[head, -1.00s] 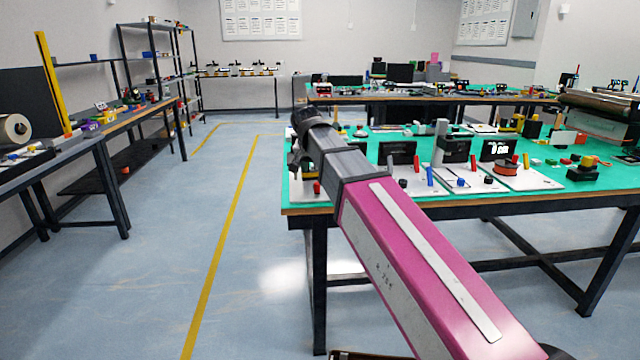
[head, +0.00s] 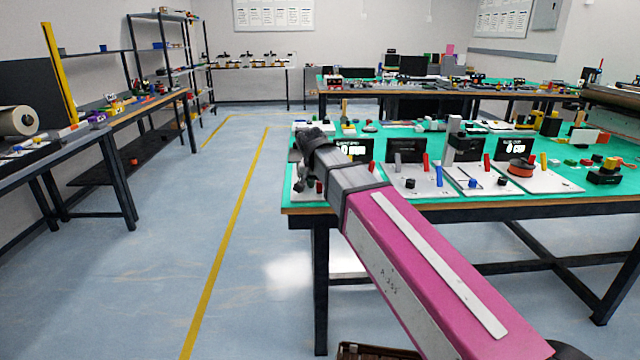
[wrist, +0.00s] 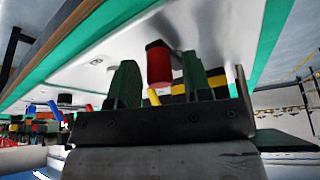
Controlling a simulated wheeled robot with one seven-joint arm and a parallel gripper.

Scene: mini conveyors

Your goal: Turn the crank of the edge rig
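The edge rig stands at the near left corner of the green table, with a white base plate (head: 300,191) and a dark lit display (head: 356,150). Its red crank handle (wrist: 158,63) shows large in the wrist view. My gripper (wrist: 158,80) is open, with one dark green finger on each side of the red handle and a narrow gap visible on both sides. In the head view my gripper (head: 302,176) hangs over the rig's plate, its fingers too small and dark to make out. My forearm hides part of the rig.
More rigs with displays, such as one reading zero (head: 515,147), stand along the green table (head: 440,206) to the right. The floor left of the table is clear up to a side bench (head: 62,138).

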